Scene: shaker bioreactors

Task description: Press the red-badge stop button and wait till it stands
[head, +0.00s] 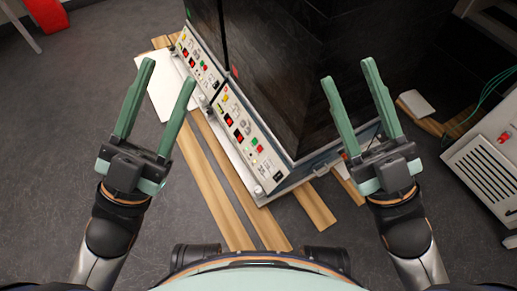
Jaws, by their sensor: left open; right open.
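Two dark shaker cabinets stand side by side, each with a pale control panel along its lower front. The nearer panel (243,137) carries red displays and small coloured buttons; the farther panel (198,62) looks alike. A red button (259,149) shows toward the near end of the nearer panel, and another red spot (204,68) is on the farther one. Which button bears a red badge is too small to tell. My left gripper (170,84) is open and empty, left of the panels. My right gripper (347,72) is open and empty, in front of the nearer cabinet's dark side. Neither visibly touches a panel.
Wooden planks (222,185) lie under and before the cabinets. A white sheet or board (160,85) lies behind my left gripper. A white vented unit (487,165) with a red knob stands at the right. Grey floor (60,130) is open at the left.

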